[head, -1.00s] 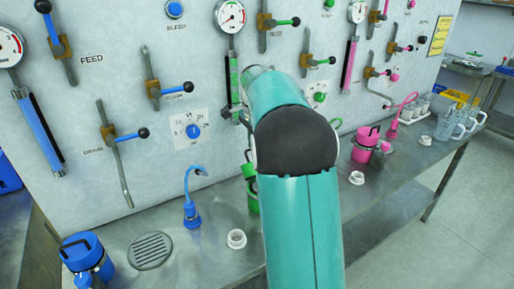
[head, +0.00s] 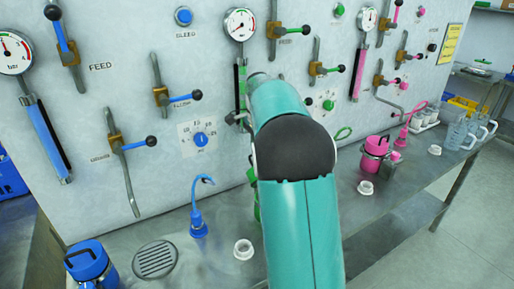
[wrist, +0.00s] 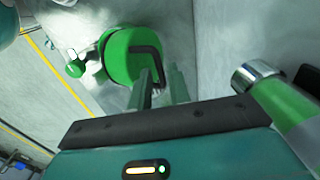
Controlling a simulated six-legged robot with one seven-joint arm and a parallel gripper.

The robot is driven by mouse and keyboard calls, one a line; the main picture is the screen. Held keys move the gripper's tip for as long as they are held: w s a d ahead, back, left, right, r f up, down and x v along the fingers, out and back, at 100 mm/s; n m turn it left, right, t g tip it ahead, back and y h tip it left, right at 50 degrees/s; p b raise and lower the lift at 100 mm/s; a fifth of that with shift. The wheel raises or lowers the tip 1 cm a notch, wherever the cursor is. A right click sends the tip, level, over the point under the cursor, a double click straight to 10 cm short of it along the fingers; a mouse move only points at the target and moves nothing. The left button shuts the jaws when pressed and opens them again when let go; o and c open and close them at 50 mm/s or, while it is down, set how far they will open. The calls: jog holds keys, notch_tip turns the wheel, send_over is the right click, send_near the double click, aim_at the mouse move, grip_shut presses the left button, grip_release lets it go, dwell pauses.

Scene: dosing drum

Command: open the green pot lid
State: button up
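The green pot lid (wrist: 122,58) is round, with a black bent handle (wrist: 150,50) on top, and looks seated on its pot in the wrist view. A small green knob (wrist: 75,69) on a light metal fitting sticks out at its left. My gripper (wrist: 164,75) is at the lid's right side. Its two fingers stand a little apart, with the handle's end seen between them; whether they touch it I cannot tell. In the head view my arm hides most of the green pot (head: 255,206); my fingers are hidden there.
A green tube with a chrome end (wrist: 285,105) is close at right in the wrist view. The wall panel (head: 90,110) carries levers and gauges. A blue pot (head: 88,264), a white ring (head: 243,249) and a pink pot (head: 375,152) stand on the bench (head: 205,265).

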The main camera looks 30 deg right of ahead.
jog(key=shift+o, duration=0.8)
jog(key=shift+r, duration=0.1)
